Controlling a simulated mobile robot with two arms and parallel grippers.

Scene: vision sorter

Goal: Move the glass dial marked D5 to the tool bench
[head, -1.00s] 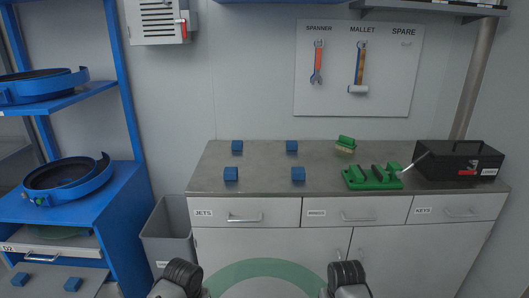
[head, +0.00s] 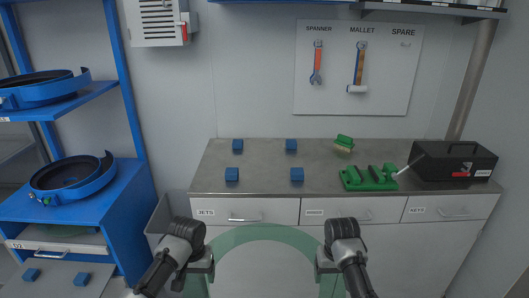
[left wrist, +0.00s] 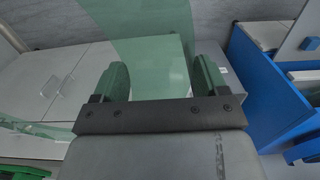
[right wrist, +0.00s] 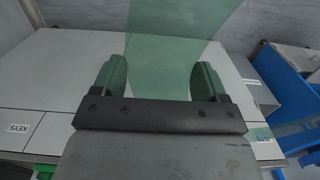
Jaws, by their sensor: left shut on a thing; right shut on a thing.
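The glass dial (head: 265,233) is a clear green ring or disc, seen in the head view as an arc low in the middle, in front of the bench drawers. I see no D5 mark on it. My left gripper (head: 202,266) is shut on its left side and my right gripper (head: 326,264) on its right side. The green glass also runs between the fingers in the left wrist view (left wrist: 150,60) and the right wrist view (right wrist: 165,65). Its lower part is out of view. The tool bench (head: 265,158) has a grey top, with several blue blocks standing on its left half.
On the bench's right are a green tool holder (head: 368,184), a green brush (head: 344,142) and a black toolbox (head: 455,165). A grey bin (head: 159,215) stands left of the bench. A blue rack (head: 140,195) with blue round holders is at the left.

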